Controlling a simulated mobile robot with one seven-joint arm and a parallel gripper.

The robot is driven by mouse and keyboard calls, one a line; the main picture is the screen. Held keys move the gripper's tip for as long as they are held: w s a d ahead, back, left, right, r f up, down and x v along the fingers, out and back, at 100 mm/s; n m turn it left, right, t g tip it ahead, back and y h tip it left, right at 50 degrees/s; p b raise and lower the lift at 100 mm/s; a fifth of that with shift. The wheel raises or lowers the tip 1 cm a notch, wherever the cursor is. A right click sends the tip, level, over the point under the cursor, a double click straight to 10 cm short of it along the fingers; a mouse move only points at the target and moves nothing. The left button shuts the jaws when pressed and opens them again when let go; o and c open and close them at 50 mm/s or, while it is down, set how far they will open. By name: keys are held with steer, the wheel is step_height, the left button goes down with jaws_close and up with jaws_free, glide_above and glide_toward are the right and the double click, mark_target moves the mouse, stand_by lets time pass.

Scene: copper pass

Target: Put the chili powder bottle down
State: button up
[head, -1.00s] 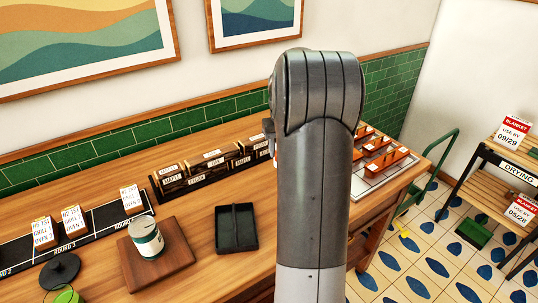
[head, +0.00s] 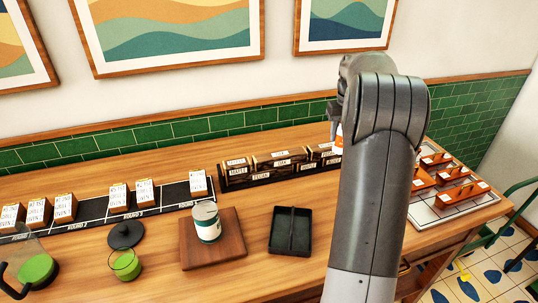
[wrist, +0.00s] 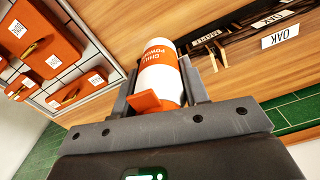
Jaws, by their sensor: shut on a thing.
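In the head view my arm hides most of the gripper and bottle; only a small white and orange part of the bottle (head: 338,141) shows at the arm's left edge.
The counter (head: 330,225) has free wood before the dark labelled wood rack (head: 240,180). A black divided tray (head: 290,231) and a board (head: 236,250) with a green-labelled can (head: 206,222) lie left of my arm. Orange holders (head: 462,194) stand on a pale tray at right.

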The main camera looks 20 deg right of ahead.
steer(key=w+a+n, duration=0.1)
steer(key=w+a, duration=0.9)
steer(key=w, duration=0.3)
steer(key=shift+w+a+f, duration=1.25)
steer(key=shift+a+f, duration=0.2)
steer(key=shift+f, duration=0.5)
steer(key=shift+w+a+f, duration=1.25)
steer(key=shift+a+f, duration=0.25)
steer(key=shift+f, duration=0.4)
steer(key=shift+w+a+f, duration=1.25)
steer(key=shift+a+f, duration=0.2)
steer(key=shift+f, duration=0.5)
steer(key=shift+f, duration=0.1)
steer(key=o, duration=1.1)
steer(key=shift+c, duration=0.2)
